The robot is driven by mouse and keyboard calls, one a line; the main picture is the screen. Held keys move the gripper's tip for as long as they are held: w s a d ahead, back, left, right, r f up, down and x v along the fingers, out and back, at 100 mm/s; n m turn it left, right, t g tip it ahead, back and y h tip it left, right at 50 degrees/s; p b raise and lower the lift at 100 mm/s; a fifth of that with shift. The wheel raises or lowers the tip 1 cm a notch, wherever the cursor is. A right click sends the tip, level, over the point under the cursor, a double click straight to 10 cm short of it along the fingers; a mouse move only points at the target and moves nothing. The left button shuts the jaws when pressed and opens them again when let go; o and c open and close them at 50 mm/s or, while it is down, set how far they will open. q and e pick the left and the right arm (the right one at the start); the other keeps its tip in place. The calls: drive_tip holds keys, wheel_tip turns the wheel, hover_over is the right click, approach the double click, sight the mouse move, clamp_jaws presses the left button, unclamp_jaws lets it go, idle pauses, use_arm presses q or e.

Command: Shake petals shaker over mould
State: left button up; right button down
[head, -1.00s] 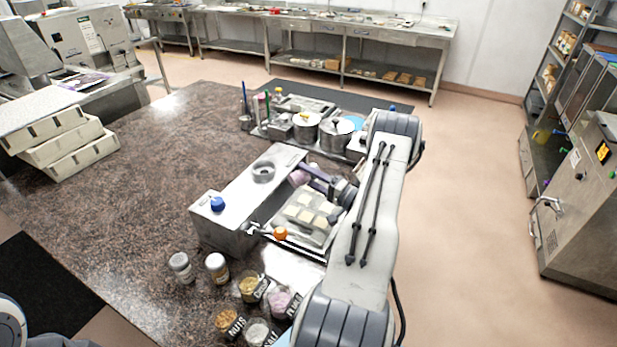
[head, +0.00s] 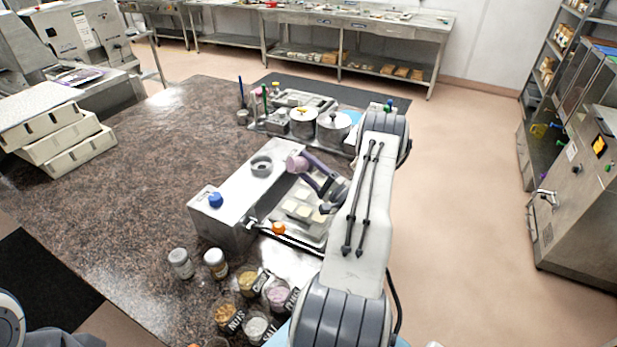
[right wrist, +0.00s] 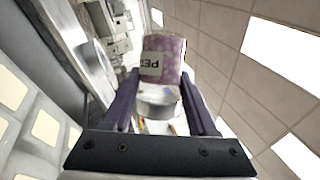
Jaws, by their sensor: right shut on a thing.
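The petals shaker (right wrist: 162,62) is a pink-purple jar with a partly visible label. My right gripper (right wrist: 160,85) is shut on it, one dark finger on each side. In the head view the shaker (head: 297,163) is tilted and held up near the steel machine's top, by the right gripper (head: 306,164). The mould (head: 302,211), a tray with pale square cavities, lies beside the steel machine, below and nearer than the shaker. Part of the mould is hidden by my right arm. My left gripper is out of view.
The steel machine (head: 228,222) has a blue knob and a round opening. Several labelled jars (head: 258,328) and two lidded shakers (head: 216,263) stand at the front. Lidded pots (head: 333,130) stand behind.

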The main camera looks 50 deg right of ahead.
idle(0.6)
wheel_tip(320, 180, down, 4)
drive_tip(key=b, duration=0.4)
drive_tip(key=shift+f, duration=0.2)
drive_tip(key=shift+r+p, duration=1.75)
drive_tip(key=shift+r, duration=0.55)
drive_tip(key=shift+f, duration=0.1)
